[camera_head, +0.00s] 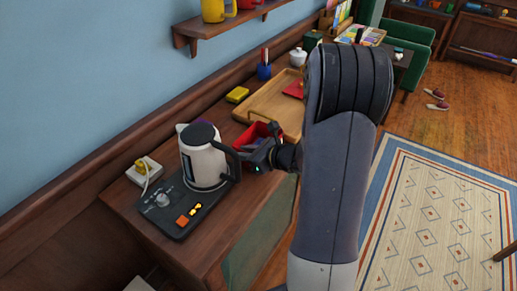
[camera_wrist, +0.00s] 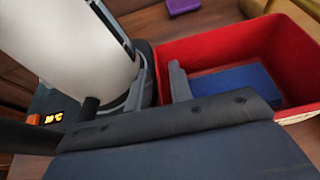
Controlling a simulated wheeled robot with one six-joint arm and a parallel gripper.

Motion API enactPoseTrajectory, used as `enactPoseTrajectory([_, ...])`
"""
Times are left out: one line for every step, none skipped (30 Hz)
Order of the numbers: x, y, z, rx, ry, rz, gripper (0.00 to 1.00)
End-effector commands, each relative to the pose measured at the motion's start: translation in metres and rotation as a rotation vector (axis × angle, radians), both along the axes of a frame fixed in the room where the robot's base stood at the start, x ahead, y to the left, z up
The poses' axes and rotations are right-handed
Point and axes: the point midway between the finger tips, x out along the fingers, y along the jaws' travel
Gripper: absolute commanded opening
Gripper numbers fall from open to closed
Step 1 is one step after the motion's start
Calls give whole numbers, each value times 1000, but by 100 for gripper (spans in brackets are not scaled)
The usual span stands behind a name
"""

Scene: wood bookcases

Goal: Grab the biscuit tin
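No object is clearly marked as the biscuit tin. An open red box (camera_head: 262,132) stands on the wooden sideboard behind my gripper, partly hidden by it. In the wrist view the red box (camera_wrist: 205,45) fills the upper right, with a flat blue thing (camera_wrist: 238,80) inside. My gripper (camera_head: 257,154) is beside the dark handle of a white kettle (camera_head: 203,160), near the box's front side. In the wrist view its grey fingers (camera_wrist: 134,92) stand apart with nothing seen held between them. Whether a finger touches the handle or the box is unclear.
The kettle stands on a dark base (camera_head: 178,218) with lit orange digits, close left of my gripper. A wooden tray (camera_head: 262,104), a yellow block (camera_head: 237,95) and a blue cup (camera_head: 264,72) are farther back. A wall shelf (camera_head: 228,23) hangs above. A rug (camera_head: 430,205) covers the floor right.

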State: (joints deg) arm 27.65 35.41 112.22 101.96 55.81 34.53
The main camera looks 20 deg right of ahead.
Motion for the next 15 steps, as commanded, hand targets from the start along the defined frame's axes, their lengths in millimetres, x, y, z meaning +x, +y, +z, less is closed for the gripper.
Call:
enactPoseTrajectory([0,0,0,0,0,0,17])
enactPoseTrajectory([0,0,0,0,0,0,14])
enactPoseTrajectory([0,0,0,0,0,0,11])
enactPoseTrajectory([0,0,0,0,0,0,9])
enactPoseTrajectory([0,0,0,0,0,0,6])
enactPoseTrajectory([0,0,0,0,0,0,3])
enactPoseTrajectory([0,0,0,0,0,0,0])
enactPoseTrajectory([0,0,0,0,0,0,0])
enactPoseTrajectory([0,0,0,0,0,0,0])
enactPoseTrajectory([0,0,0,0,0,0,0])
enactPoseTrajectory([0,0,0,0,0,0,0])
enactPoseTrajectory([0,0,0,0,0,0,0])
enactPoseTrajectory([0,0,0,0,0,0,0])
enactPoseTrajectory([0,0,0,0,0,0,0])
enactPoseTrajectory([0,0,0,0,0,0,0])
